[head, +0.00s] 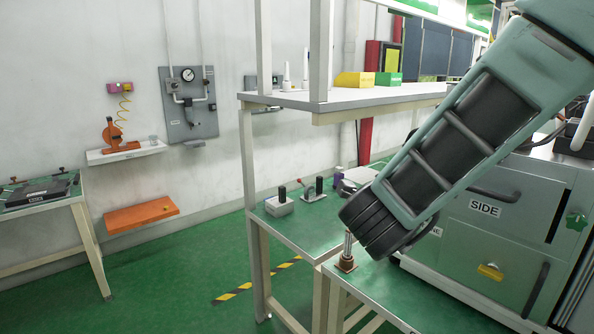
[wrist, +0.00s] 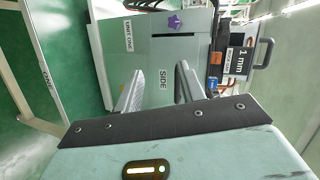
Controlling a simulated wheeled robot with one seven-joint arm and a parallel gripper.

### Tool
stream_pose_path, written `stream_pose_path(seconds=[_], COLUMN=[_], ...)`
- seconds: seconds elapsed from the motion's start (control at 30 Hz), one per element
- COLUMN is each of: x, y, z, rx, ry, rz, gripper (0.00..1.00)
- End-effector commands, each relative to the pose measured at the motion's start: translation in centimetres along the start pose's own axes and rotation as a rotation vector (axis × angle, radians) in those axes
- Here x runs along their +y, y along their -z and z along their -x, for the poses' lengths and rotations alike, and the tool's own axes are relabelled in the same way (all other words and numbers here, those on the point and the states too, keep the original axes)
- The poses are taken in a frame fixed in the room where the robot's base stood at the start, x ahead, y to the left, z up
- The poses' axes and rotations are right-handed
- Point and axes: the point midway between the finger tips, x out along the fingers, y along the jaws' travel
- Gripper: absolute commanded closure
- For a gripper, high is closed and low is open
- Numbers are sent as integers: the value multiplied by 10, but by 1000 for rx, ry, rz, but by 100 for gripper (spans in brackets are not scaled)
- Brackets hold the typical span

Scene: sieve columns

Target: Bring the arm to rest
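My gripper (wrist: 160,69) shows in the wrist view with its two grey fingers spread apart. Nothing is held between them; a grey-green cabinet (wrist: 185,50) marked SIDE stands beyond the gap. In the head view my teal and black arm slants down from the upper right and covers part of the scene. I cannot make out my gripper in the head view.
The SIDE cabinet (head: 495,235) stands at the right. A small brown-based metal post (head: 346,262) stands on the bench near my arm. A white-framed shelf (head: 290,100) rises in the middle. Green floor (head: 160,290) is open at the left.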

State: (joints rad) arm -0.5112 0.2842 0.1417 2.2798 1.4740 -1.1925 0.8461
Motion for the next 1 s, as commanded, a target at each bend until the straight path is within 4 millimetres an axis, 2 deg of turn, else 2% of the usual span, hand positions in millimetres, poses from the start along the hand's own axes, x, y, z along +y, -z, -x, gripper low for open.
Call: stream_pose_path(seconds=[0.1, 0.2, 0.3, 0.37, 0.47, 0.5, 0.63, 0.8, 0.9, 1.0], x=[10, 27, 50, 66, 98, 110, 147, 172, 177, 179], y=[-47, -79, -95, -96, -83, -72, -24, 41, 64, 75], z=[25, 60, 102, 129, 171, 185, 220, 234, 235, 234], rx=[-323, -590, -842, -984, -1202, -1281, -1499, -1661, -1704, -1721], ry=[-52, -75, -78, -73, -59, -52, -41, -59, -76, -87], rz=[202, 414, 656, 814, 1098, 1217, 1609, 2015, 2153, 2216], gripper=[60, 60, 60, 60, 60, 60, 60, 60, 60, 60])
